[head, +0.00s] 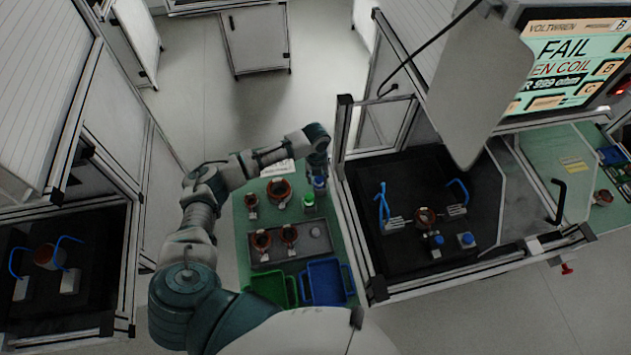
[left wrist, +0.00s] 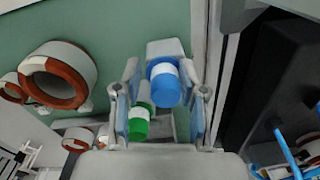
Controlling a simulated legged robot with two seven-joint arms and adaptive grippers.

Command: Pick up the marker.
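Two capped markers stand on the green table. The blue marker (head: 319,185) has a pale band; it also shows in the left wrist view (left wrist: 165,85). The green marker (head: 309,200) stands beside it and shows in the left wrist view (left wrist: 139,121), partly hidden by a finger. My left gripper (left wrist: 163,95) is open, its fingers apart on either side of the blue marker in the picture. I cannot tell whether they touch it. In the head view the left arm reaches over the table's far right corner, with the markers just below its end. My right gripper is not in view.
Copper-wound stators (head: 279,190) stand on the green table (head: 240,225). A grey tray (head: 318,231) holds more parts. A green bin (head: 272,288) and a blue bin (head: 326,281) are at the near edge. A framed test station (head: 345,140) stands close on the right; its screen (head: 565,65) reads FAIL.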

